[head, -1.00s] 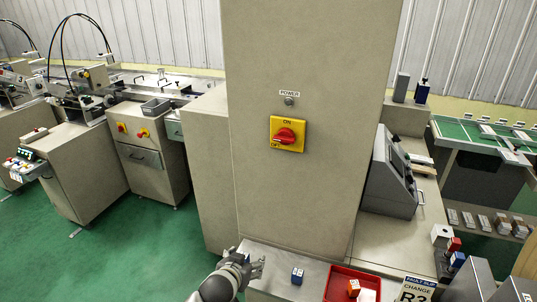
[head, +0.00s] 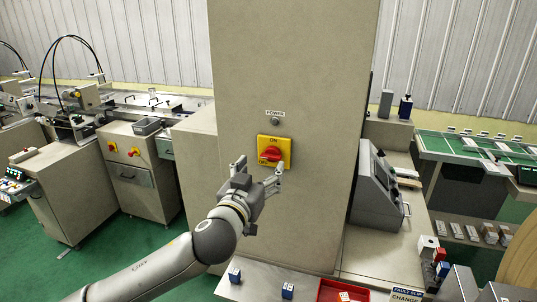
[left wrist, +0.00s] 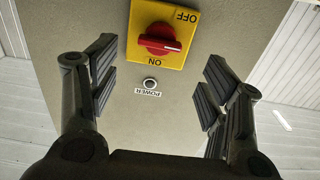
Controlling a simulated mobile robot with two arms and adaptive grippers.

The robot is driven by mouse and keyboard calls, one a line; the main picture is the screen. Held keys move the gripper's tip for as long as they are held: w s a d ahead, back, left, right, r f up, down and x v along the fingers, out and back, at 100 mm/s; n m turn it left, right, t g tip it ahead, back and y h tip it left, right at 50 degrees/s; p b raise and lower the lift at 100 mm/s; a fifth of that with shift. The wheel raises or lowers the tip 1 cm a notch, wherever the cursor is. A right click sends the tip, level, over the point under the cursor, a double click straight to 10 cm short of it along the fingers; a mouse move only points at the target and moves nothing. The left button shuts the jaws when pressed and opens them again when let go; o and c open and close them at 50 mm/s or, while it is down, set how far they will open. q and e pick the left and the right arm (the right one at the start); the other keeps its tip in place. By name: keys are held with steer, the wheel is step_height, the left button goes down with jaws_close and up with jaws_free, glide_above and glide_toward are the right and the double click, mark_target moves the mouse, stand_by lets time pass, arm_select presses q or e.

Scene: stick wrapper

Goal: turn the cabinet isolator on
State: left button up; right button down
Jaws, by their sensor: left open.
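The cabinet isolator is a yellow plate (head: 287,142) with a red rotary knob (head: 271,154) on the front of the tall beige cabinet (head: 300,60). ON is marked at its top, OFF at its lower left. The knob lies about level, its white mark towards the OFF side; it also shows in the left wrist view (left wrist: 158,39), upside down. My left gripper (head: 261,167) is open and empty in front of the isolator, its fingers apart from the knob. In the left wrist view the knob is above the gap between the fingers (left wrist: 160,85). My right gripper is out of view.
A grey, unlit-looking lamp (head: 275,122) under a POWER label sits above the isolator. Below are a metal bench with blue blocks (head: 288,290) and a red tray (head: 326,291). A grey console (head: 375,187) stands right of the cabinet. The cabinet face around the isolator is flat and clear.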

mark_target(270, 157)
arm_select(q)
steer(key=p+x, duration=0.2)
steer(key=x, duration=0.4)
steer(key=shift+w+d, duration=0.15)
steer(key=shift+w, duration=0.2)
steer(key=c, duration=1)
